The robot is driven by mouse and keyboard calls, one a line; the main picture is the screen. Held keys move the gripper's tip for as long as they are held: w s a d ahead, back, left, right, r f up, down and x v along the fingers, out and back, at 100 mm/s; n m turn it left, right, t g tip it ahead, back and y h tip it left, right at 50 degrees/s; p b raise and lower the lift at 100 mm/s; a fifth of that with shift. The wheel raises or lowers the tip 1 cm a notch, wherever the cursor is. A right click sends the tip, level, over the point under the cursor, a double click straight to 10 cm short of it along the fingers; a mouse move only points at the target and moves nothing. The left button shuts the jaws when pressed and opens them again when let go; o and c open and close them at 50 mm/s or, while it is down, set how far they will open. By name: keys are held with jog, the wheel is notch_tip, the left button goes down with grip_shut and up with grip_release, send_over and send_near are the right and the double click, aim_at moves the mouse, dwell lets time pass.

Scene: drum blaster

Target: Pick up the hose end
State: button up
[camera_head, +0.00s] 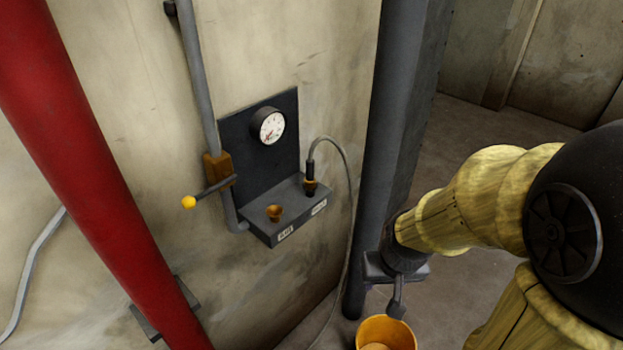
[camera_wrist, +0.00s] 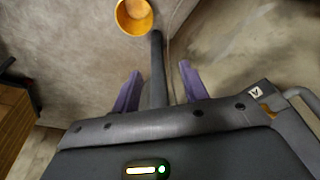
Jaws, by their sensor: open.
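A thin grey hose (camera_head: 349,165) arches from a dark end piece (camera_head: 311,170) with an orange ring. This end stands upright in the right port of the wall-mounted panel. My gripper (camera_head: 397,300) is to the right and lower, apart from the panel, pointing down above a yellow bucket (camera_head: 386,333). In the wrist view its two purple fingers (camera_wrist: 159,69) are spread. A dark rod (camera_wrist: 157,85) shows between them; I cannot tell whether it is near them or farther below.
A dark column (camera_head: 380,160) stands between panel and my gripper. A red pipe (camera_head: 75,150) crosses the left side.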

jog(key=w+a+f+n+t+h+p, duration=0.45)
jog(key=w+f+n+p, duration=0.4)
jog(key=n, duration=0.75)
jog(key=w+a+r+n+t+y+p, duration=0.2)
jog(key=a+r+n+t+p, duration=0.1)
jog(key=r+n, duration=0.4)
jog(key=w+a+r+n+t+y+p, duration=0.3)
jog(key=a+r+n+t, duration=0.3)
jog(key=n, duration=0.7)
jog(key=shift+w+r+t, duration=0.15)
jog(key=shift+r+t, duration=0.3)
jog(key=shift+t, duration=0.4)
jog(key=shift+a+f+b, duration=0.1)
jog(key=shift+f+b, duration=0.05)
jog(key=shift+b, duration=0.15)
jog(key=b, duration=0.2)
jog(key=w+b, duration=0.1)
jog(key=b, duration=0.2)
jog(key=shift+w+a+f, duration=0.15)
jog(key=shift+w, duration=0.15)
